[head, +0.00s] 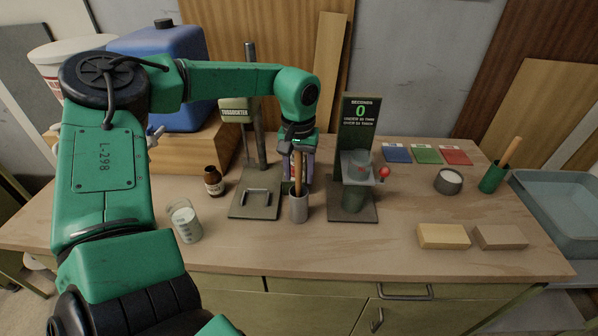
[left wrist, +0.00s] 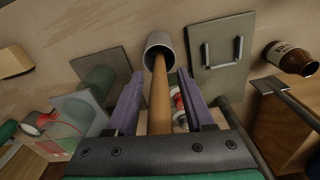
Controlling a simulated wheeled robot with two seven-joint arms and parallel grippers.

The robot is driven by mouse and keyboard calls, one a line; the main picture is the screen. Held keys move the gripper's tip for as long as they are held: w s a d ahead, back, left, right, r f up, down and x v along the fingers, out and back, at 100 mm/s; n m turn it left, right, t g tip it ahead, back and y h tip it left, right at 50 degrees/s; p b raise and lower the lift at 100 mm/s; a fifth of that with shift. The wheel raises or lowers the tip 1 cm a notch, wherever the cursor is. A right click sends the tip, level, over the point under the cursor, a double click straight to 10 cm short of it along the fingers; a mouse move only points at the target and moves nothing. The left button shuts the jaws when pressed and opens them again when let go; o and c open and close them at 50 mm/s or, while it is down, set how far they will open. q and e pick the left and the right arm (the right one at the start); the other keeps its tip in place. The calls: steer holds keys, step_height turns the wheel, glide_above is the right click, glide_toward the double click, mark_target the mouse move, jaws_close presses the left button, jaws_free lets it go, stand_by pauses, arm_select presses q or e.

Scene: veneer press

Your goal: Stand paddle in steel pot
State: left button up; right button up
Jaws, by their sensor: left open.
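My left gripper (head: 299,168) is above the pot, pointing down. In the left wrist view the gripper (left wrist: 160,76) is open, with a purple finger on each side of the paddle shaft (left wrist: 160,105) and gaps between. The shaft runs into the mouth of the steel pot (left wrist: 159,48). My right gripper is not in view.
A press with a handled plate (head: 255,204) stands left of the pot, and a timer stand (head: 358,130) right of it. A brown bottle (head: 213,181) and glass beaker (head: 186,222) are left. A green pot (head: 493,178) with a stick and two blocks (head: 443,236) are right.

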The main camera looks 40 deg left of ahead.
arm_select(q)
steer(key=shift+r, duration=0.25)
steer(key=r, duration=0.3)
steer(key=r+b, duration=0.1)
steer(key=r, duration=0.3)
steer(key=r+b, duration=0.1)
steer(key=r, duration=0.3)
steer(key=shift+s+d, duration=0.15)
steer(key=shift+s, duration=0.1)
steer(key=shift+r, duration=0.4)
